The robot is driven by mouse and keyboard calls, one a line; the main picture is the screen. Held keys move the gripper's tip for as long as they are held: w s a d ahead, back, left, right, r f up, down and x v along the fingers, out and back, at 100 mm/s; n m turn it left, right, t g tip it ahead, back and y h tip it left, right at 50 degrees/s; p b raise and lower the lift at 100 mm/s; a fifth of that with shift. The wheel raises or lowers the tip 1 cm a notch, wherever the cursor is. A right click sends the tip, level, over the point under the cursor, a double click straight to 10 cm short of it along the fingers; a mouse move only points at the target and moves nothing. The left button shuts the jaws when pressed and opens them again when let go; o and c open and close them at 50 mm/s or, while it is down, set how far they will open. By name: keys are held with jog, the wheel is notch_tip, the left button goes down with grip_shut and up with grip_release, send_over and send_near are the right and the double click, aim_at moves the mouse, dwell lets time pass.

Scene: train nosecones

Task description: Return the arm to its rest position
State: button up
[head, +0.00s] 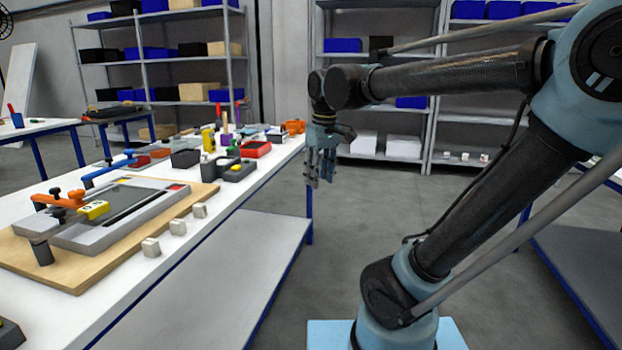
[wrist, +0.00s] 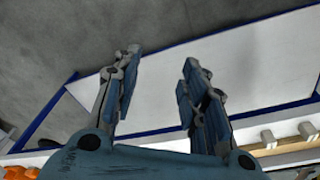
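My gripper (head: 320,182) hangs from my bent arm, pointing down, just off the right edge of the workbench in the head view. It is over open floor and lower shelf, not above the bench top. In the wrist view my gripper (wrist: 158,72) shows two blue-grey fingers spread apart with a clear gap. Nothing is between them. Behind the gap lie the grey floor and a pale surface with a blue edge.
The white workbench (head: 232,200) carries a wooden board (head: 75,280) with a grey fixture, small pale blocks (head: 178,227), a red tray (head: 256,149) and several tools. A lower shelf (head: 235,250) juts out below. Storage racks (head: 384,158) stand behind. Another table is at right.

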jog(key=s+d+f+m, duration=0.4)
jog(key=s+d+f, duration=0.2)
jog(key=d+f, duration=0.2)
jog(key=s+d+f+m+t, duration=0.1)
jog(key=s+d+f+m, duration=0.3)
jog(key=d+f, duration=0.4)
notch_tip(320, 180, down, 3)
jog(key=shift+s+d+f+h, duration=0.1)
jog(key=shift+s+d+h, duration=0.2)
jog(key=shift+s, duration=0.6)
jog(key=shift+c, duration=0.7)
jog(key=shift+a, duration=0.15)
